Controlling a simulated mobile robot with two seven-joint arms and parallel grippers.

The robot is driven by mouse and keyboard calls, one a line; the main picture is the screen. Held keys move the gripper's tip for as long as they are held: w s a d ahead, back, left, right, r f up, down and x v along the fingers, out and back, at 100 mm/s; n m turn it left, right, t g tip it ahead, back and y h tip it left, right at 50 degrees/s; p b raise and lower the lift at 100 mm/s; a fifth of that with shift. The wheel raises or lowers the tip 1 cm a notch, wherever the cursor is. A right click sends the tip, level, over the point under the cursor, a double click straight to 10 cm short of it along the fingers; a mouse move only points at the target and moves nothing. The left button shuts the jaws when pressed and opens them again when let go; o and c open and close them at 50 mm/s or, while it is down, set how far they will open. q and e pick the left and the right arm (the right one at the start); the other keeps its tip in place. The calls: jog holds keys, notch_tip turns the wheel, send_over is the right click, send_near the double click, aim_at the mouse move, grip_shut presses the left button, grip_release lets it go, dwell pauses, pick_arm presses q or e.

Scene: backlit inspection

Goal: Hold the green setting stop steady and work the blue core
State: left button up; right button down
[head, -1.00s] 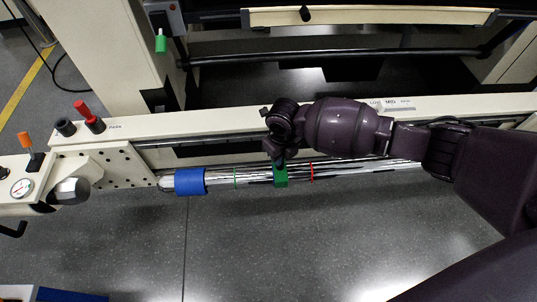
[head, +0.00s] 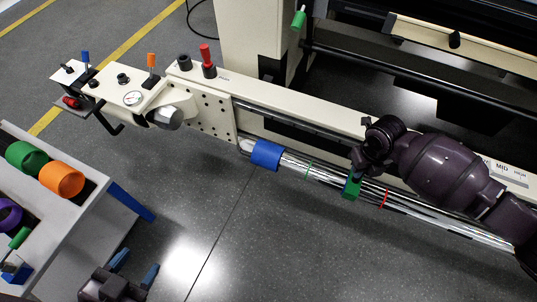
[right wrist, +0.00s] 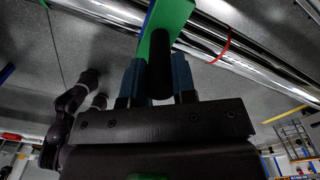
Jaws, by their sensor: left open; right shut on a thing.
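The blue core (head: 267,154) is a sleeve around the left end of a shiny chrome bar (head: 440,219). The green setting stop (head: 351,186) sits on the same bar, between a thin green ring (head: 308,169) and a thin red ring (head: 383,198). My right gripper (head: 357,163) is at the stop; in the right wrist view its blue fingers (right wrist: 158,78) are shut on the stop's dark grip (right wrist: 159,55), below the green body (right wrist: 171,17). My left gripper (head: 136,267) is open and empty at the bottom left, well apart from the core.
A bin unit (head: 100,220) with green, orange and purple rolls stands at the left. Open grey floor lies before the bar.

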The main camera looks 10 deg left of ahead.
pick_arm(q)
jog(key=o, duration=0.4)
jog(key=shift+m+t, duration=0.3)
jog(key=shift+m, duration=0.5)
jog(key=w, duration=0.5)
jog(key=shift+d+f, duration=0.2)
jog(key=shift+f, duration=0.05)
jog(key=m+g, duration=0.8)
jog(key=m, duration=0.7)
send_over(246, 146)
jog(key=s, duration=0.3)
notch_tip(246, 146, down, 12)
jog(key=r, duration=0.1)
jog(key=shift+s+a+x, duration=0.15)
jog(key=shift+x, duration=2.3)
jog(key=shift+s+a+x, duration=0.1)
jog(key=shift+a+x, duration=0.05)
jog(key=shift+x, duration=2.3)
jog(key=shift+f, duration=0.2)
